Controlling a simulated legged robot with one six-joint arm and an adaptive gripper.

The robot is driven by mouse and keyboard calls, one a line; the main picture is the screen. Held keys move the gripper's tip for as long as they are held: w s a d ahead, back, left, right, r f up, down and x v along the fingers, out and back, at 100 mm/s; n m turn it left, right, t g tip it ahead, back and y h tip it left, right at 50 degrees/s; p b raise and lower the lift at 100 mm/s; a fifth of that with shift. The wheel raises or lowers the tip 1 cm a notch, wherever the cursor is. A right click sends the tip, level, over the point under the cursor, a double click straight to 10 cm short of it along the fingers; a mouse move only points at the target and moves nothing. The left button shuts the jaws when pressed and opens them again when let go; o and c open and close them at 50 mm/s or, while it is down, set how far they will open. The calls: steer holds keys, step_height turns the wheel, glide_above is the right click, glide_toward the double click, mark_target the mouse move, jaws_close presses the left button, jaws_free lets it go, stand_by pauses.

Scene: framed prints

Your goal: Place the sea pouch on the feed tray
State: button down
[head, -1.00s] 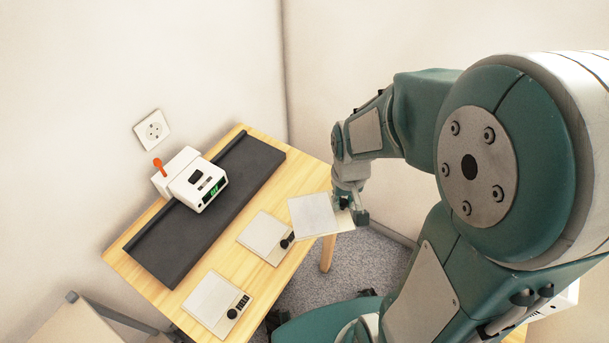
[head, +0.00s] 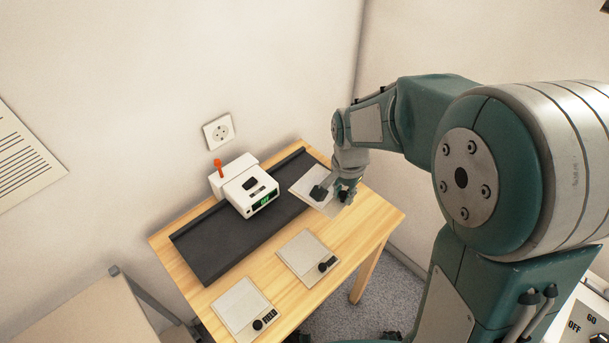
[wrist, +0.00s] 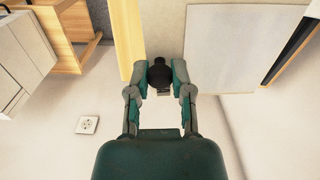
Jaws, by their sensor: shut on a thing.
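My gripper (head: 346,194) is shut on the black knob (wrist: 160,75) of a pale, flat pouch (head: 303,180), which I take to be the sea pouch; no name on it is readable. The pouch also shows in the wrist view (wrist: 235,45), to the right of the fingers. The feed tray appears to be the long dark tray (head: 215,255) on the wooden table. In the head view the held pouch overlaps the tray's right end. I cannot tell whether it touches the tray or hangs above it.
A white device (head: 250,190) with a green display and an orange-topped lever straddles the tray. Two similar pale pouches with black knobs, one in the middle (head: 303,253) and one at front left (head: 240,303), lie on the table (head: 365,222). A wall socket (head: 219,132) is behind.

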mark_target(324, 169)
steer(key=shift+w+a+r+m, duration=0.1)
steer(key=shift+w+a+m, duration=0.25)
steer(key=shift+a, duration=0.2)
steer(key=shift+w+a+r+m, duration=0.1)
steer(key=shift+w+a+m, duration=0.2)
steer(key=shift+a, duration=0.2)
steer(key=shift+w+a+f, duration=0.1)
steer(key=shift+w, duration=0.1)
steer(key=w+f, duration=0.1)
steer(key=w, duration=0.1)
steer(key=w+a+f, duration=0.1)
steer(key=w, duration=0.2)
steer(key=w+f, duration=0.1)
steer(key=w, duration=0.1)
steer(key=shift+w+a+f, duration=0.3)
steer(key=shift+w+a, duration=0.1)
steer(key=w+f, duration=0.2)
steer(key=w+a+f, duration=0.1)
steer(key=w+f, duration=0.1)
steer(key=f, duration=0.1)
steer(key=shift+w+f, duration=0.2)
steer(key=shift+w, duration=0.15)
steer(key=shift+w+a+f, duration=0.1)
steer(key=shift+w+f, duration=0.05)
steer(key=shift+f, duration=0.05)
steer(key=shift+w+f, duration=0.15)
steer(key=shift+f, duration=1.55)
steer(key=shift+f, duration=0.1)
steer(key=c, duration=0.5)
jaws_free()
